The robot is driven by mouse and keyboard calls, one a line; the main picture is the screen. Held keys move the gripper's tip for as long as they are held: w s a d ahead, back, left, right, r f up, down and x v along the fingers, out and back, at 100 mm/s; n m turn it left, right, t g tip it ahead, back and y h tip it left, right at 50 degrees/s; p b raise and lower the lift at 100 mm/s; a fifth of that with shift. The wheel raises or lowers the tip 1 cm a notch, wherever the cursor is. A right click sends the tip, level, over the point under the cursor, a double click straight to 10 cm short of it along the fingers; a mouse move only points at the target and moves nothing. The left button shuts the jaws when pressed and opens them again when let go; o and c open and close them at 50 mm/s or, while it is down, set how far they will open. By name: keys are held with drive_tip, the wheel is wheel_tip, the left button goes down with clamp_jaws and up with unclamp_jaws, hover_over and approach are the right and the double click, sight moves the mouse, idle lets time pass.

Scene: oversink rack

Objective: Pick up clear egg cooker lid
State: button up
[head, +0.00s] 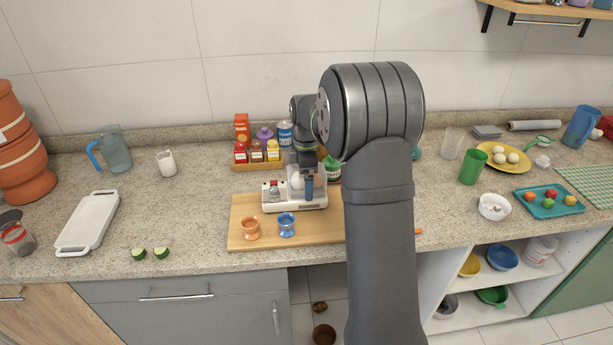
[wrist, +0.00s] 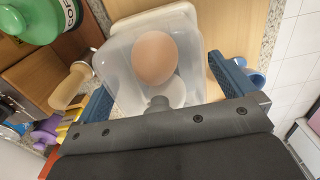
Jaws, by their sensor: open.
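The clear egg cooker lid (wrist: 125,62) is a translucent, box-like cover in the wrist view, with a brown egg (wrist: 156,58) and a paler round shape showing through it. A small grey knob sits at its near end, close to my gripper's palm. My gripper (wrist: 160,80) is open, with its blue fingers on opposite sides of the lid; I cannot tell whether they touch it. In the head view my gripper (head: 306,184) points down over the white egg cooker (head: 310,203), on a wooden board (head: 245,208). There my gripper partly hides the lid.
An orange egg cup (head: 250,229) and a blue egg cup (head: 287,225) stand in front of the cooker. A rack of spice bottles (head: 257,152) and a green jar (head: 332,168) stand close behind.

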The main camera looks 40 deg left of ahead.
drive_tip(key=shift+f, duration=0.2)
drive_tip(key=c, duration=1.1)
drive_tip(key=shift+r, duration=0.1)
